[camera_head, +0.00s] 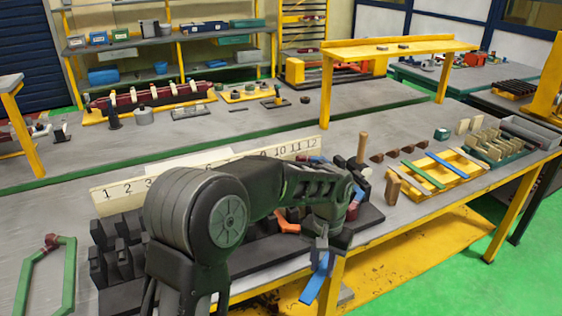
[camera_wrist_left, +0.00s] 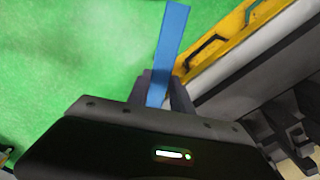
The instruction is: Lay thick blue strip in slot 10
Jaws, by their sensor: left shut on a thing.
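My left gripper (camera_head: 321,247) is shut on a thick blue strip (camera_head: 314,281). The strip hangs down past the table's front edge in the head view. In the left wrist view the blue strip (camera_wrist_left: 170,50) sticks out from between the fingers of the left gripper (camera_wrist_left: 160,90). The dark slotted stator block (camera_head: 118,248) lies along the front of the table, behind and partly under my left arm. A pale number board (camera_head: 125,188) stands behind it; 10, 11 and 12 show at its right end. My arm hides the middle slots and some numbers.
A yellow tray (camera_head: 463,172) with blue and green strips lies to the right. A wooden peg (camera_head: 362,147) stands near the block's right end. A green frame (camera_head: 68,275) lies at the left. Open floor (camera_head: 500,225) lies beyond the front edge.

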